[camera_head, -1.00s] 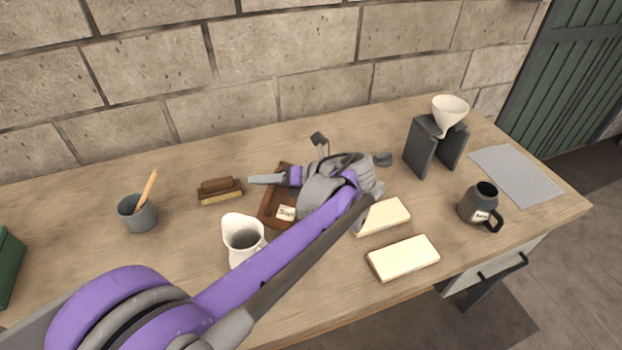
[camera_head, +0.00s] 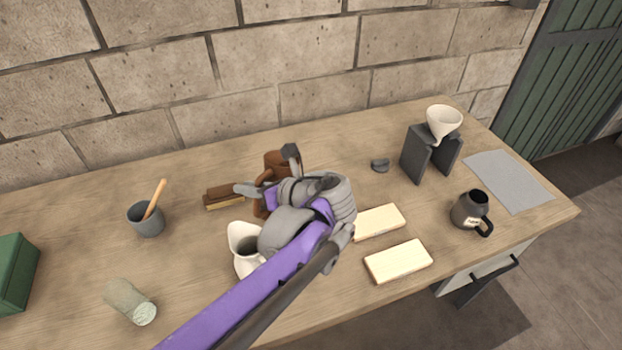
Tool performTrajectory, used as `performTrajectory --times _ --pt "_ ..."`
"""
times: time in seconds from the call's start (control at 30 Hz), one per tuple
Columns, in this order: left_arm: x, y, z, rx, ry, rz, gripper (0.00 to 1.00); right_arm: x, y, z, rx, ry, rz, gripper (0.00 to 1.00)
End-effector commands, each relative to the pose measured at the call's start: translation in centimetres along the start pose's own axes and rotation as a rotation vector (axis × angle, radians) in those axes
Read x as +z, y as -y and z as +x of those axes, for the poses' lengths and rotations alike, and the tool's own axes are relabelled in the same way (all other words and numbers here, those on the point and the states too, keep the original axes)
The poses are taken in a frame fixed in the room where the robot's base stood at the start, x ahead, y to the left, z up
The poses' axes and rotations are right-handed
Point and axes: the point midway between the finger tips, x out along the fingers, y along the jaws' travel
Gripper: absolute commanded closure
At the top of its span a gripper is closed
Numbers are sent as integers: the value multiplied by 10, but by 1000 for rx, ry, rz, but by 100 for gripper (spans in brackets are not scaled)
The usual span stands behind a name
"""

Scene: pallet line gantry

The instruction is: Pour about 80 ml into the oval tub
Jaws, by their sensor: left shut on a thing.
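My left gripper (camera_head: 268,178) is shut on a brown jug (camera_head: 283,160) near the back middle of the table, with one grey finger on each side of the jug's handle. The jug looks roughly upright; its base and contents are hidden behind my gripper and wrist. I cannot tell whether it touches the table. A cream pitcher (camera_head: 242,238) stands just in front, partly covered by my left arm. I cannot make out an oval tub; my arm hides part of the table. My right gripper is not in view.
A brown brush (camera_head: 222,197) lies left of the jug. A grey cup with a stick (camera_head: 147,220) and a glass (camera_head: 130,301) are at left. Two pale blocks (camera_head: 398,261), a dark mug (camera_head: 470,211) and a funnel on a stand (camera_head: 432,152) are at right.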

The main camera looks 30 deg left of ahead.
Motion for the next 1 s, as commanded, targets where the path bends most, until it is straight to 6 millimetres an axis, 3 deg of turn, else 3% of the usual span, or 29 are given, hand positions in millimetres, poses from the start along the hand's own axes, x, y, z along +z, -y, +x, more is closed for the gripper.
performTrajectory --times 0.17,0.4,1.0 --pt "8 -17 -7 -57 30 -138 100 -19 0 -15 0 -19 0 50" --pt "-3 -23 -4 -110 58 -267 100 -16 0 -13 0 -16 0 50" --pt "0 -25 -5 -119 62 -294 100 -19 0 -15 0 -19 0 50"
